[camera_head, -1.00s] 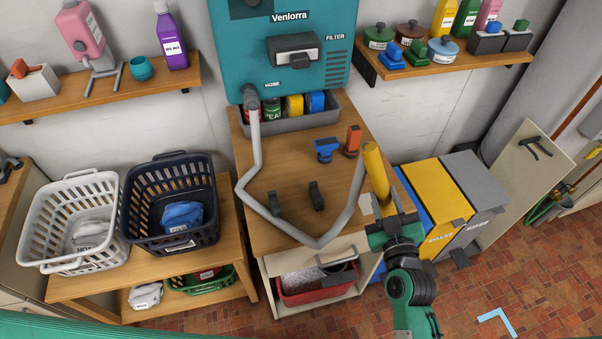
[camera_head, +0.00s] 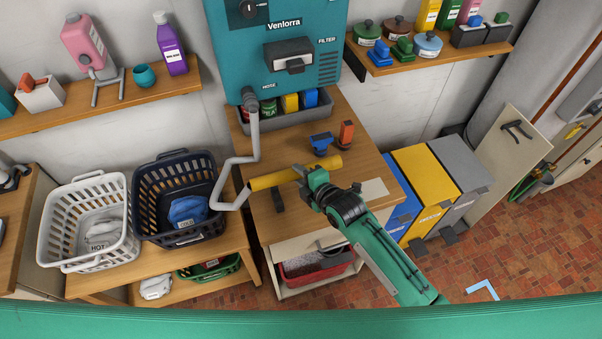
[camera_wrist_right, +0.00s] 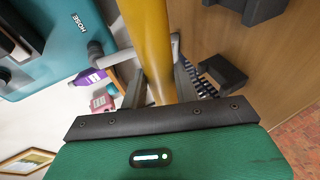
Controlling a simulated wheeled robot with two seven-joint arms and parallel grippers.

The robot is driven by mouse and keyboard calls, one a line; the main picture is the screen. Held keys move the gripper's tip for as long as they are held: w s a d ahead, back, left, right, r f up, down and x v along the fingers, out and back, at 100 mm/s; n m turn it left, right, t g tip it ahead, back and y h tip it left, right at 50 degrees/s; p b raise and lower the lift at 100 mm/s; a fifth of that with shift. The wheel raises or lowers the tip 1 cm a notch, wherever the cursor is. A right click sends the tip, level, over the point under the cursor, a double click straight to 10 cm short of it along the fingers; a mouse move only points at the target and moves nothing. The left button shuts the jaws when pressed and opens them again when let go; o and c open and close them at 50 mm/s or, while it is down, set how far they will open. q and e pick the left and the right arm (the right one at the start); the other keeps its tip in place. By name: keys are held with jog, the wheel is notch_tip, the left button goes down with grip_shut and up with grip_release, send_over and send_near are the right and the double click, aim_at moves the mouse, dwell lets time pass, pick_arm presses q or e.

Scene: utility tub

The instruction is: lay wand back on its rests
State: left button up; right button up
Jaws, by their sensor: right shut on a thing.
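The yellow wand (camera_head: 270,180) is in my right gripper (camera_head: 302,176), which is shut around its middle. The wand points across the table, left end lower in the picture, and appears held above the surface. It also fills the upper middle of the right wrist view (camera_wrist_right: 148,40), between the fingers. The grey hose (camera_head: 237,160) runs from the teal machine to the wand's left end. One dark rest (camera_head: 277,199) stands on the table just below the wand in the picture; my gripper hides the other in the head view. A dark block that looks like a rest (camera_wrist_right: 222,72) shows beside the wand.
A blue attachment (camera_head: 320,142) and an orange one (camera_head: 346,132) stand behind the wand on the wooden table (camera_head: 237,130). The navy basket (camera_head: 150,200) is close left of the hose loop. Yellow and grey bins (camera_head: 425,185) stand at right.

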jog(key=shift+f+b, duration=2.95)
jog(key=shift+f, duration=0.75)
jog(key=o, duration=1)
jog(key=shift+o, duration=0.2)
jog(key=shift+s+d, duration=0.1)
jog(key=b+v, duration=0.3)
jog(key=v, duration=1)
jog(key=shift+s+d+b, duration=0.2)
jog(key=shift+s+b, duration=0.05)
jog(key=shift+b, duration=0.1)
jog(key=shift+r, duration=0.1)
